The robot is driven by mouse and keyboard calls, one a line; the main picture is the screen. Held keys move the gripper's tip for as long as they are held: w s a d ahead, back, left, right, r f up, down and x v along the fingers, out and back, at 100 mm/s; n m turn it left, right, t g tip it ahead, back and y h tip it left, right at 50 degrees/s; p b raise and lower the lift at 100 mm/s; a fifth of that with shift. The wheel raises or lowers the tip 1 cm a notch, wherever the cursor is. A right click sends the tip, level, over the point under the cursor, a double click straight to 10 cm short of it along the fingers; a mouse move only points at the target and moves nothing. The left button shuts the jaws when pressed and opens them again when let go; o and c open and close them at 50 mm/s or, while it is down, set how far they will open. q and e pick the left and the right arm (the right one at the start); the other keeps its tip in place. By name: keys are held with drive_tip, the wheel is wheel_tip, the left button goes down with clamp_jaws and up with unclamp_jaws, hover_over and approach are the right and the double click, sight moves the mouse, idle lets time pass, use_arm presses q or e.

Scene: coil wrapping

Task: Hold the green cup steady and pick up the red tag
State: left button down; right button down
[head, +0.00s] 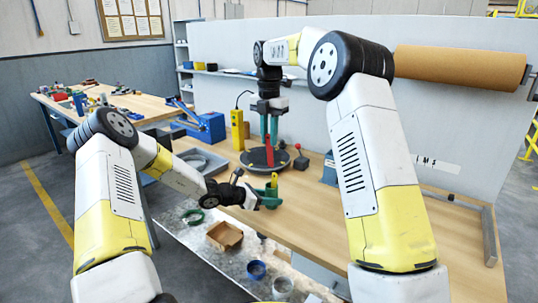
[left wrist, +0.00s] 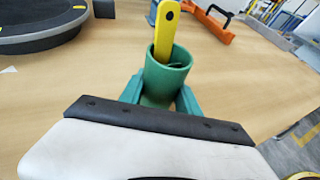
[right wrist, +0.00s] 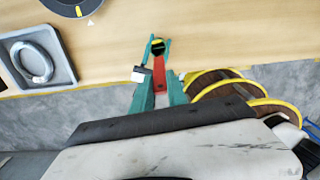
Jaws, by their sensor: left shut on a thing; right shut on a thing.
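The green cup (head: 271,193) stands upright on the wooden bench near its front edge, with a yellow-handled tool (left wrist: 165,30) in it. My left gripper (head: 259,198) is shut on the cup; its teal fingers flank the cup (left wrist: 167,75) in the left wrist view. The red tag (head: 269,152) hangs between the teal fingers of my right gripper (head: 269,133), in front of the dark turntable in the head view. In the right wrist view the red tag (right wrist: 160,74) shows between the fingers, partly hidden by them. A dark, yellow-banded piece beyond is unclear.
The round turntable (head: 256,163) lies behind the cup. A grey tray with a coil (right wrist: 35,62) is to the left. An orange-handled tool (left wrist: 211,25) lies beyond the cup. A cardboard box (head: 224,236) sits lower, in front. Bench right of the cup is clear.

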drive_tip(key=shift+r, duration=0.9)
use_arm(q)
drive_tip(key=c, duration=0.8)
unclamp_jaws()
